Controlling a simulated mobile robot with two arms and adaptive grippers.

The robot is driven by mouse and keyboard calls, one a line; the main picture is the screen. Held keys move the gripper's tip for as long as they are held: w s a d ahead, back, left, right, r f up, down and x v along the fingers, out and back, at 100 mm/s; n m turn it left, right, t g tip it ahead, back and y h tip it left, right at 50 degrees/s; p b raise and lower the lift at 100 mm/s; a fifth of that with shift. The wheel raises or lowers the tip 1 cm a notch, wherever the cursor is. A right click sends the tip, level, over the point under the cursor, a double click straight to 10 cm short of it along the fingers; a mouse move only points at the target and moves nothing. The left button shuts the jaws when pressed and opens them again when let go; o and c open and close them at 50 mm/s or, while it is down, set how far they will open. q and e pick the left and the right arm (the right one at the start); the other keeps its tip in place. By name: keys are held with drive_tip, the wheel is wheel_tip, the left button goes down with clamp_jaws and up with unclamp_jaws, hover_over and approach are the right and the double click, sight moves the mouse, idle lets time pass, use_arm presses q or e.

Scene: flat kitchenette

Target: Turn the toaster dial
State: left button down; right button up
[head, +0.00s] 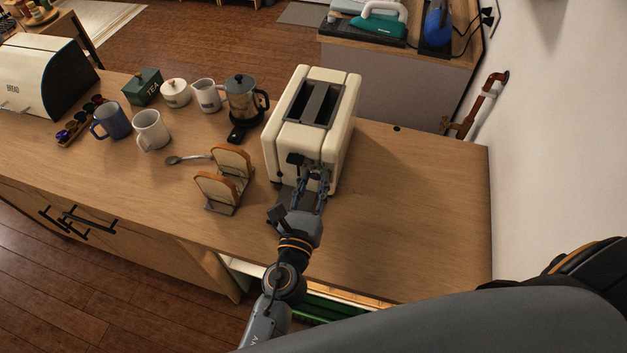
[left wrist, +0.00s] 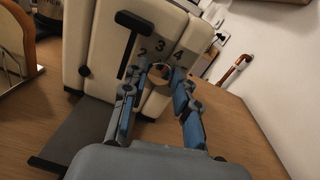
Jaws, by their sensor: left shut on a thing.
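The cream toaster (head: 343,110) stands on the wooden counter with two dark slots on top. In the left wrist view its front (left wrist: 105,45) shows a black lever (left wrist: 135,22) and the numbers 2, 3 and 4 above the dial (left wrist: 159,71). My left gripper (head: 314,170) is at the toaster's front, right of the lever. In the left wrist view its blue-grey fingers (left wrist: 159,76) are on both sides of the dial, shut on it. The fingers partly hide the dial, so its pointer cannot be read. My right gripper is not in view.
A toast rack with bread (head: 218,187) and a spoon (head: 188,158) lie left of the toaster. A glass coffee pot (head: 241,98), mugs (head: 151,130) and a bread bin (head: 40,80) stand farther left. The counter (head: 415,200) is clear on the right, up to the wall.

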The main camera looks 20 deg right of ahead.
use_arm(q)
drive_tip(key=n, duration=0.6)
drive_tip(key=n+g+p, duration=0.1)
drive_tip(key=n, duration=0.5)
drive_tip(key=shift+a, duration=0.15)
drive_tip(key=n, duration=0.6)
drive_tip(key=shift+w+h+p, duration=0.1)
drive_tip(key=shift+h+p, duration=0.2)
drive_tip(key=shift+h, duration=0.1)
drive_tip(key=n, duration=0.6)
drive_tip(key=shift+f+h+p, duration=0.1)
drive_tip(key=shift+h+p, duration=0.2)
drive_tip(key=c, duration=1)
unclamp_jaws()
drive_tip(key=shift+a, duration=0.1)
